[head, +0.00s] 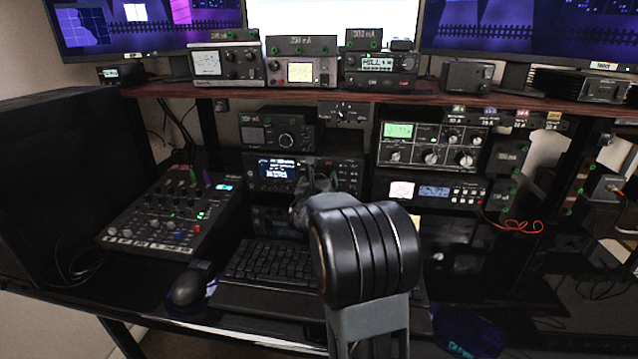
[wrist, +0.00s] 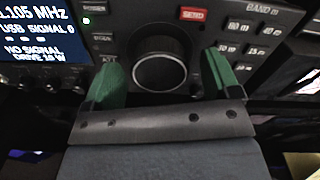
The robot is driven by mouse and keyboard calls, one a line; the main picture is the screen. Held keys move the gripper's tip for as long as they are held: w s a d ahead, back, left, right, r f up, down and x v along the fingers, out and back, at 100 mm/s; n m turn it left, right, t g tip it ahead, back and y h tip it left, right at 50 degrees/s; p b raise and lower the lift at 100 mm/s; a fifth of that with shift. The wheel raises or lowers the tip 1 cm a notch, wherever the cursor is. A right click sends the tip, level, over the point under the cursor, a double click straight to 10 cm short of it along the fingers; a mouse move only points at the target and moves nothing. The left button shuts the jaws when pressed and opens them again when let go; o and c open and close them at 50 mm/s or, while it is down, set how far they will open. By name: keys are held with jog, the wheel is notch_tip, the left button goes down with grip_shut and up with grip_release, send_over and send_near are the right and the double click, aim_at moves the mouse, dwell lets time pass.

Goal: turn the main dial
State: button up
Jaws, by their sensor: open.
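The main dial (wrist: 159,70) is a large round black knob with a pale rim on the radio's front panel, in the middle of the wrist view. My gripper (wrist: 164,80) is open, with one green finger to the left of the dial and one to the right. Whether either finger touches the dial I cannot tell. In the head view the radio (head: 272,171) with its lit screen stands on the desk under the shelf. My arm hides the dial and most of my gripper there.
The radio's screen (wrist: 38,30) reads 1.105 MHz and NO SIGNAL. Small buttons (wrist: 236,50) lie right of the dial. A keyboard (head: 268,262), a mouse (head: 188,288) and a mixer (head: 172,212) are on the desk. The wooden shelf (head: 290,95) runs above the radio.

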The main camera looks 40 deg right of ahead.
jog(key=shift+c, duration=0.3)
jog(key=c, duration=0.9)
jog(key=shift+o, duration=0.2)
jog(key=shift+f+b, duration=0.15)
jog(key=shift+b, duration=0.35)
jog(key=m+b, duration=0.1)
jog(key=b, duration=0.1)
jog(key=m+b, duration=0.2)
jog(key=shift+f, duration=0.25)
jog(key=m+b, duration=0.4)
jog(key=b, duration=0.3)
jog(key=shift+m, duration=0.4)
jog(key=shift+r+m+b, duration=0.2)
jog(key=shift+m+b, duration=1)
jog(key=shift+d+r+m+b, duration=0.15)
jog(key=shift+m+b, duration=0.3)
jog(key=shift+m, duration=1.25)
